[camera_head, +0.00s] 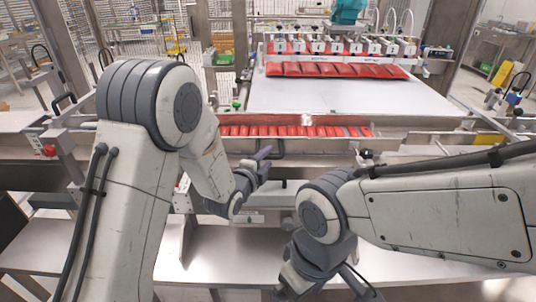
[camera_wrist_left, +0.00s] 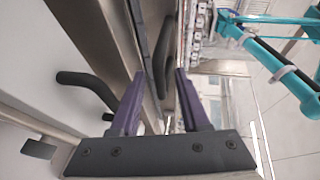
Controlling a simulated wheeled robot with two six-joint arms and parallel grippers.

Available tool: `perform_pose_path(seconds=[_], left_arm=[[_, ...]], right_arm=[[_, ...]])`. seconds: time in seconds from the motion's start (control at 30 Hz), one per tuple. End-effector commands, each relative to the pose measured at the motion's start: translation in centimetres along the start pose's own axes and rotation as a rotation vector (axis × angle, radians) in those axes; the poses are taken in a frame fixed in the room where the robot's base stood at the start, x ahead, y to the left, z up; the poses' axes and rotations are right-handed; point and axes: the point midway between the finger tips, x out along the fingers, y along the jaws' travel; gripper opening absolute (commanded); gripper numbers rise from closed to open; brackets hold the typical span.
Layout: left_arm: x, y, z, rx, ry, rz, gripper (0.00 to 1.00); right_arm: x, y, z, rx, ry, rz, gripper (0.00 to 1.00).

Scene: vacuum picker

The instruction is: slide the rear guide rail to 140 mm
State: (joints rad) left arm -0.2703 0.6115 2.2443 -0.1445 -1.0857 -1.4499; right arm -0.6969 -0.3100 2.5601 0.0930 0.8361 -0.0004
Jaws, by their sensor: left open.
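A long steel guide rail (camera_head: 300,119) runs across behind a row of red packs (camera_head: 290,131) in the head view; I take it as the rear one. My left gripper (camera_head: 262,155), with purple fingers, is open at the front of the channel. In the left wrist view its spread fingers (camera_wrist_left: 160,76) have a dark handle (camera_wrist_left: 160,60) lying between or just beyond their tips; contact cannot be told. A second black handle (camera_wrist_left: 85,88) is left of the fingers. No scale reading is legible. My right arm ends low in the head view, its fingers out of sight.
A white conveyor belt (camera_head: 345,96) lies behind the channel. Above its far end, a picker head (camera_head: 335,46) stands over more red packs (camera_head: 335,70). A bare steel shelf (camera_head: 230,262) is in front. A teal arm (camera_wrist_left: 280,65) shows in the wrist view.

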Motion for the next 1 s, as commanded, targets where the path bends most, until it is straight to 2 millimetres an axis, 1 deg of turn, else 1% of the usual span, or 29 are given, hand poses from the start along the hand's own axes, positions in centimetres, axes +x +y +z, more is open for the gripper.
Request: perform_pose_path(seconds=[0.03,0.13,0.4,0.43,0.47,0.5,0.53,0.57,1.0], left_arm=[[0.44,-0.06,-0.02,0.0,0.0,0.0,0.46],[0.93,-0.01,-0.02,-0.001,0.0,0.0,0.46],[1.07,0.0,-0.03,-0.001,0.0,0.0,0.46],[1.07,0.0,-0.03,-0.001,0.0,0.0,0.42],[1.06,0.0,-0.04,-0.001,0.0,0.0,0.31],[1.06,0.0,-0.04,-0.001,0.0,0.0,0.15],[1.06,0.0,-0.04,-0.001,0.0,0.0,0.04],[1.05,0.0,-0.04,-0.001,0.0,0.0,0.0],[1.03,0.03,-0.03,0.0,0.001,0.001,0.0]], right_arm=[[-0.17,-0.01,-0.01,0.0,0.0,0.0,1.0],[-0.22,-0.02,-0.01,0.0,0.0,0.0,1.0],[-0.2,-0.02,-0.01,0.0,0.0,0.0,1.0],[-0.2,-0.02,-0.01,0.0,0.0,0.0,1.0],[-0.2,-0.01,-0.01,0.0,0.0,0.0,1.0],[-0.2,-0.02,-0.01,0.0,0.0,0.0,1.0],[-0.2,-0.02,-0.01,0.0,0.0,0.0,1.0],[-0.2,-0.02,-0.01,0.0,0.0,0.0,1.0],[-0.21,-0.02,-0.02,0.0,0.0,0.0,1.0]])
